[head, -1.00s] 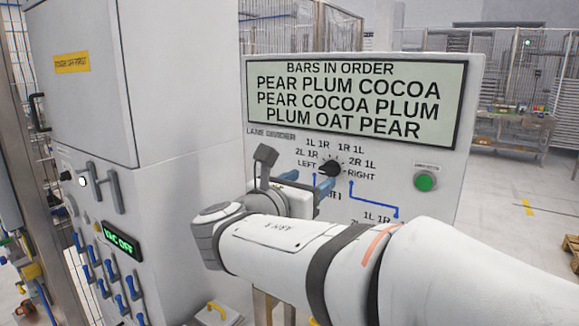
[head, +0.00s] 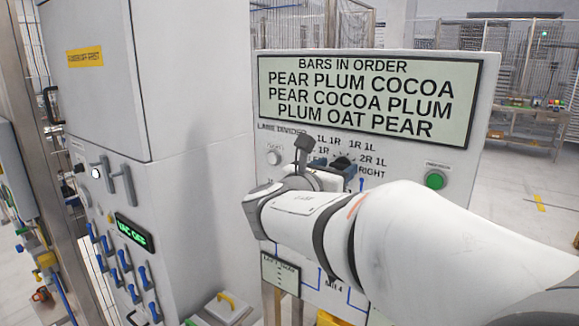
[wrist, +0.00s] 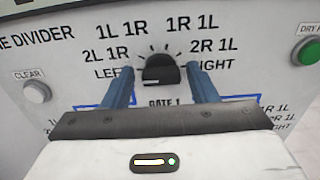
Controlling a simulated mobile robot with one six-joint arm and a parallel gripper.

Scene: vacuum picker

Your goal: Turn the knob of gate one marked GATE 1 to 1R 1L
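The GATE 1 knob (wrist: 160,70) is a black dial on the white panel, under an arc of labels: LEFT, 2L 1R, 1L 1R, 1R 1L, 2R 1L and RIGHT. In the head view the knob (head: 343,162) is partly covered by my gripper. My gripper (wrist: 160,88) is open, its two blue fingers left and right of the knob with gaps on both sides. I cannot tell whether the fingertips reach the panel. The GATE 1 label shows between the fingers.
A green button (head: 435,180) sits right of the knob and a white CLEAR button (wrist: 36,92) left of it. The order display (head: 365,100) is above. A grey cabinet (head: 190,120) with blue levers stands at the left. My arm covers the lower panel.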

